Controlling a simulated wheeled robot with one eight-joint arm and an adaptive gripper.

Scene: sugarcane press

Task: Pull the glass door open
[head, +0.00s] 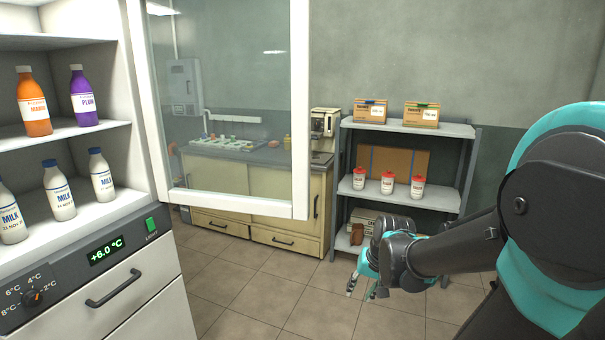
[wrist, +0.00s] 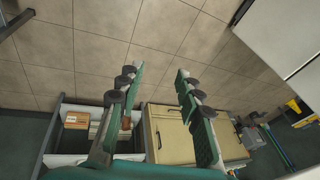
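The glass door (head: 301,110) has a white frame and a clear pane. It stands swung out from the right side of the white fridge (head: 150,270), with the fridge shelves uncovered at left. I cannot make out a separate handle on it. My gripper (head: 362,292) is low and to the right of the door's lower right corner, apart from it in the picture. In the wrist view my gripper (wrist: 161,72) shows two spread fingers with nothing between them. A white panel (wrist: 285,30) at the upper right there may be the fridge or door; I cannot tell which.
Orange (head: 34,105) and purple (head: 83,100) bottles and several milk bottles (head: 58,192) stand on the fridge shelves. A cabinet (head: 285,215) shows behind the glass. A grey rack (head: 430,198) with boxes stands behind my gripper. Tiled floor (head: 270,290) is clear in front.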

